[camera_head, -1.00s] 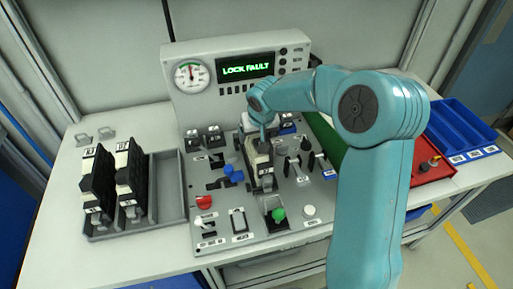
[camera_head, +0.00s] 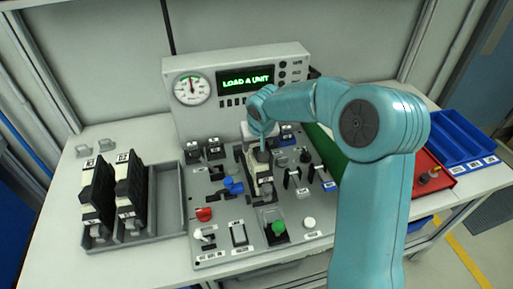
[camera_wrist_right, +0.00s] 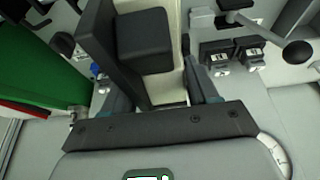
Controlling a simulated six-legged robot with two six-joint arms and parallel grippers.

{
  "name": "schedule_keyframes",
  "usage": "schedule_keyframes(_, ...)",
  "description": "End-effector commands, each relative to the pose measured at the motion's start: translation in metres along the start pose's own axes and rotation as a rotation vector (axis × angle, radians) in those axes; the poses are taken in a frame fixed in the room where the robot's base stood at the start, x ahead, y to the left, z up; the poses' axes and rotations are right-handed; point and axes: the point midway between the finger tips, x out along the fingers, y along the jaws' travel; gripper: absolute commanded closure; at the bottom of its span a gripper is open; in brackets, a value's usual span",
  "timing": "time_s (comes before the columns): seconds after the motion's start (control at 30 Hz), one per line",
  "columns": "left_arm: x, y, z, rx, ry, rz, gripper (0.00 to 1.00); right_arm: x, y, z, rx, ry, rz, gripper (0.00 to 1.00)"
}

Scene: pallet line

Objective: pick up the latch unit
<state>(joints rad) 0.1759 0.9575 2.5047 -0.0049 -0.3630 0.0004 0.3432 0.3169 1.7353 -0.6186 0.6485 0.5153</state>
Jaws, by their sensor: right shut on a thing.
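The latch unit (camera_head: 262,170), a beige and black block, is upright at the middle of the grey console panel (camera_head: 209,241). My right gripper (camera_head: 260,138) comes down on it from above and is shut on it. The unit's foot seems slightly above the panel, but the gap is hard to judge. In the right wrist view, its beige body and black block (camera_wrist_right: 145,40) sit between the two fingers. My left gripper is not in view.
Two similar black units (camera_head: 97,195) stand in a grey tray (camera_head: 170,205) at the left. The console's display (camera_head: 246,79) reads "LOAD A UNIT". Levers, a red knob (camera_head: 204,214) and a green button (camera_head: 278,228) surround the unit. Blue bins (camera_head: 455,135) and a red tray (camera_head: 425,180) lie at the right.

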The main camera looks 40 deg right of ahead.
Motion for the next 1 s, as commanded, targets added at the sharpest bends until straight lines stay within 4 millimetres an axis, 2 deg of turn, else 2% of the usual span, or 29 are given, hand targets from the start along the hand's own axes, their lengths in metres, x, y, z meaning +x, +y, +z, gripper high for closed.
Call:
schedule_keyframes(0.6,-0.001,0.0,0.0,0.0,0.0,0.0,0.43,-0.132,0.0,-0.056,0.002,0.009,-0.003,1.0)
schedule_keyframes(0.8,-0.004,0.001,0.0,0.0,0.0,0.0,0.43,-0.16,0.0,-0.067,0.001,0.007,-0.002,1.0)
schedule_keyframes(1.0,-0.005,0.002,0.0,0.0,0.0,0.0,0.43,-0.172,0.0,-0.071,0.001,0.004,-0.002,1.0)
